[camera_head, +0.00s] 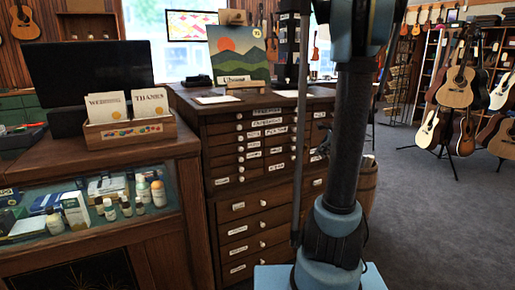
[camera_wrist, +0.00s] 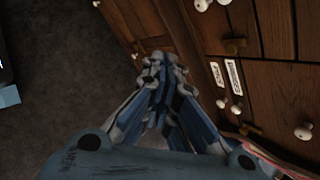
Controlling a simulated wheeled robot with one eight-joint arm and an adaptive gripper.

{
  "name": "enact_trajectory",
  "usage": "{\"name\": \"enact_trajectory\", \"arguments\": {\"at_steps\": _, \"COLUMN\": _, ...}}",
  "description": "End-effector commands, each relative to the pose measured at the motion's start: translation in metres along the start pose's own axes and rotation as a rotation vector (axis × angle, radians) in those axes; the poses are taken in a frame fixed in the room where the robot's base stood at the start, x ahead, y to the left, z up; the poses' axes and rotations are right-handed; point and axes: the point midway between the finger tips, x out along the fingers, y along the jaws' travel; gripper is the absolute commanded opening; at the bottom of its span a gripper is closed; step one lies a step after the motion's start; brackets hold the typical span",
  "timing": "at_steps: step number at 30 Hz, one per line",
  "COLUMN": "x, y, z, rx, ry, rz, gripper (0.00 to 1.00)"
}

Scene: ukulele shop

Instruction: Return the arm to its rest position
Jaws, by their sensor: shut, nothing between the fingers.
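My gripper (camera_wrist: 163,68) shows in the wrist view with its blue and grey fingers drawn together and nothing between them. It hangs over dark carpet (camera_wrist: 50,85), beside the wooden front of a drawer cabinet (camera_wrist: 280,30). I cannot tell whether any part of it touches the cabinet. In the head view my arm stands upright right of centre, in front of the drawer cabinet (camera_head: 262,225). I cannot make out my gripper in that view.
A glass-fronted counter (camera_head: 150,232) with bottles stands at the left, bearing a wooden card box (camera_head: 128,133). A landscape painting (camera_head: 238,52) stands on the cabinet. A barrel (camera_head: 367,185) is behind my arm. Guitars (camera_head: 457,87) stand at the right; carpet (camera_head: 430,235) there is open.

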Motion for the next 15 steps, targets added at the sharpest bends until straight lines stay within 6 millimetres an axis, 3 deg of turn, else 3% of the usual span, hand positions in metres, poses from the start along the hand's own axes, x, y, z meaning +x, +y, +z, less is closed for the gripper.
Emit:
{"name": "enact_trajectory", "arguments": {"at_steps": 6, "x": -0.019, "y": 0.059, "z": 0.032, "rx": -0.286, "ry": 0.036, "rz": 0.061, "gripper": 0.0}}
{"name": "enact_trajectory", "arguments": {"at_steps": 15, "x": -0.039, "y": 0.139, "z": 0.054, "rx": -0.679, "ry": 0.073, "rz": 0.153, "gripper": 0.0}}
